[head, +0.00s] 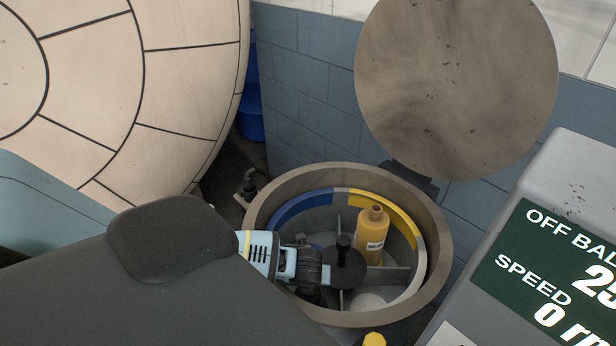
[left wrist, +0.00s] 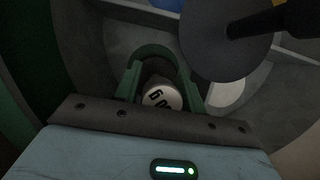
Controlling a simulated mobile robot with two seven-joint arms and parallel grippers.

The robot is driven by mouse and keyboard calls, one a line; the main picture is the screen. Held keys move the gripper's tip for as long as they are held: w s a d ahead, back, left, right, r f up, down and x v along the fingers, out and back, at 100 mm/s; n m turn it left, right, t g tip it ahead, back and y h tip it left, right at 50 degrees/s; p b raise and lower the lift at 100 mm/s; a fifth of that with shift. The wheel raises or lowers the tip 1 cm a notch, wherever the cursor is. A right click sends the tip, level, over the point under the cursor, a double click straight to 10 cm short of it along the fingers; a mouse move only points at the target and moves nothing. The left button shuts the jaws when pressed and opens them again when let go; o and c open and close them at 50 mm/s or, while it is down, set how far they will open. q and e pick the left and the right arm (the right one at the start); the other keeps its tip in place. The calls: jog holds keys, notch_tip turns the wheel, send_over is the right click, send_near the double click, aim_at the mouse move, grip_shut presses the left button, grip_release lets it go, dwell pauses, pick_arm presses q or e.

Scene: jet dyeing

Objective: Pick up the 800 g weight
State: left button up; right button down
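My left gripper (head: 322,274) comes in from the left and is low inside the round drum (head: 262,215). In the left wrist view a pale round weight (left wrist: 162,97) lies between the two green fingers of my left gripper (left wrist: 160,82). Its marking is partly covered; I can read only about "00 g". The fingers are on both sides of it, and I cannot tell whether they touch it. In the head view this weight is hidden by the gripper. My right gripper is not in view.
A dark disc with a black knob (head: 345,258) stands right beside the gripper. A yellow bottle (head: 376,238) stands behind it in the drum. Thin dividers split the drum. A pale round piece (head: 368,302) is near its front. The open lid (head: 455,85) rises behind.

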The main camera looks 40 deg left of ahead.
pick_arm(q)
grip_shut()
jog(key=shift+w, duration=0.1)
dwell(1.0)
